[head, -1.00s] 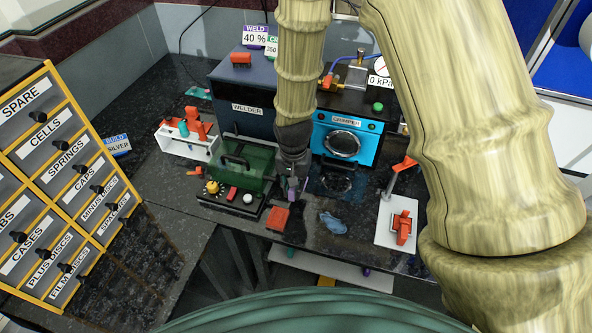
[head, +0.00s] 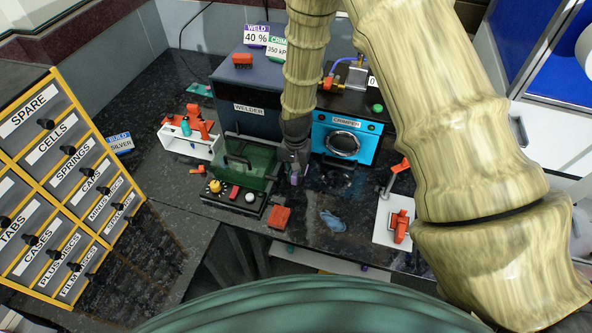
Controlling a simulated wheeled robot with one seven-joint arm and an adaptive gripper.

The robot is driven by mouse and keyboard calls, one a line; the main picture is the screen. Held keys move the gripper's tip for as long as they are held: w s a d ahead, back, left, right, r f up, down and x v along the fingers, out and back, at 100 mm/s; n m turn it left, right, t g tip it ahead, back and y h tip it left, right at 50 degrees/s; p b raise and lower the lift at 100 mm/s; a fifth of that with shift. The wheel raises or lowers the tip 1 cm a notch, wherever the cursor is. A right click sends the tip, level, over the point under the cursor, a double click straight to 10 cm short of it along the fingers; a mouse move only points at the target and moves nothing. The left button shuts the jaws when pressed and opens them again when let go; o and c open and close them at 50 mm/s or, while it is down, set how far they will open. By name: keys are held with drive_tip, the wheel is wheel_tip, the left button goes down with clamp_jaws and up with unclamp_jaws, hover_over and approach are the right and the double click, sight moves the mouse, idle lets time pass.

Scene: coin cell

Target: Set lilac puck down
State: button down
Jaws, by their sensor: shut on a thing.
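My gripper (head: 294,176) points down over the dark counter, between the green-lidded box and the blue crimper front. It is shut, with a small patch of lilac, the lilac puck (head: 294,180), showing at its fingertips. The fingers hide most of the puck. I cannot tell whether the puck touches the counter.
The welder (head: 240,105) and crimper (head: 348,124) stand behind. The green box (head: 252,160) is just left. A red block (head: 279,217) and blue cloth (head: 332,221) lie in front. A white board (head: 385,220) with a red clamp is right. Labelled drawers (head: 75,190) stand far left.

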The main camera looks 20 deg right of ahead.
drive_tip(key=shift+w+f, duration=0.1)
drive_tip(key=shift+f, duration=0.2)
drive_tip(key=c, duration=1.4)
unclamp_jaws()
drive_tip(key=shift+f, duration=0.1)
drive_tip(key=shift+o, duration=0.2)
wheel_tip(320, 180, up, 12)
drive_tip(key=b, duration=0.3)
drive_tip(key=shift+r+b, duration=0.2)
drive_tip(key=shift+b, duration=0.15)
